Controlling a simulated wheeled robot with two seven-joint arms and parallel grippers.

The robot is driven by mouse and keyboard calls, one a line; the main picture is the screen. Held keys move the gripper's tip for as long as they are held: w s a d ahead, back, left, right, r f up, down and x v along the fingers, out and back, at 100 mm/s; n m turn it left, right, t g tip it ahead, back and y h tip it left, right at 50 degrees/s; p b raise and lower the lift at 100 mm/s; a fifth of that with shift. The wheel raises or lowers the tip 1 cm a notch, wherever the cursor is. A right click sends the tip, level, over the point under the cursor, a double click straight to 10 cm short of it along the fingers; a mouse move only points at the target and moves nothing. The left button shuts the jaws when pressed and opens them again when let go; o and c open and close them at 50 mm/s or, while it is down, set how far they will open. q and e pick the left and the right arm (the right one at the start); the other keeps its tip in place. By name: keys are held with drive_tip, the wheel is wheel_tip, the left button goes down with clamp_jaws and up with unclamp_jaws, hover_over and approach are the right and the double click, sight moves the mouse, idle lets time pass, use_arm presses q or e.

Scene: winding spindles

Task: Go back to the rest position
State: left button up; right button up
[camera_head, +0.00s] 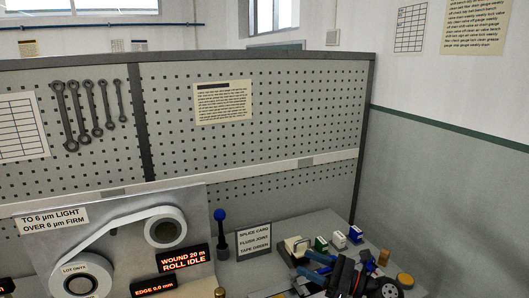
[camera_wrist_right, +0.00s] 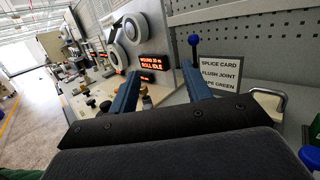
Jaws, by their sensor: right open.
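My right gripper (camera_head: 292,258) is at the lower right in the head view, above the bench. In the right wrist view its two blue fingers stand wide apart with nothing between them (camera_wrist_right: 158,82), so it is open and empty. The winding panel stands to its left with an upper reel (camera_head: 165,228) and a lower reel (camera_head: 80,280), a white band running between them. Its display (camera_head: 183,258) reads "WOUND 20 m ROLL IDLE". My left gripper is not in view.
A blue-knobbed lever (camera_head: 220,216) and a splice card sign (camera_head: 253,240) stand behind the gripper. Small green (camera_head: 321,244), white (camera_head: 338,241) and blue (camera_head: 355,236) containers sit at the bench's back right. A pegboard (camera_head: 300,110) with hanging wrenches (camera_head: 85,115) closes off the back.

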drive_tip(key=s+d+f+n+t+h, duration=0.2)
drive_tip(key=d+f+n+t+h, duration=0.3)
drive_tip(key=n, duration=0.7)
drive_tip(key=s+d+f+n+h, duration=0.25)
drive_tip(key=n+h, duration=0.55)
drive_tip(key=n, duration=0.4)
drive_tip(key=s+d+f+n+t+h, duration=0.2)
drive_tip(key=d+f+n+t+h, duration=0.3)
drive_tip(key=n, duration=0.7)
drive_tip(key=s+a+f+m+g, duration=0.2)
drive_tip(key=s+f+m+g, duration=0.5)
drive_tip(key=s, duration=0.6)
drive_tip(key=s+a+f+m+g, duration=0.1)
drive_tip(key=s+f+m+g, duration=0.3)
drive_tip(key=s+f+g, duration=0.65)
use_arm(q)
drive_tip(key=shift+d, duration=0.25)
use_arm(e)
drive_tip(key=s+a+f, duration=0.1)
drive_tip(key=s+f, duration=0.1)
drive_tip(key=f, duration=1)
drive_tip(key=s+a+f, duration=0.1)
drive_tip(key=s+f, duration=0.1)
drive_tip(key=f, duration=1.1)
drive_tip(key=s+a+f+y, duration=0.1)
drive_tip(key=s+f, duration=0.2)
drive_tip(key=f, duration=1)
drive_tip(key=shift+a, duration=0.3)
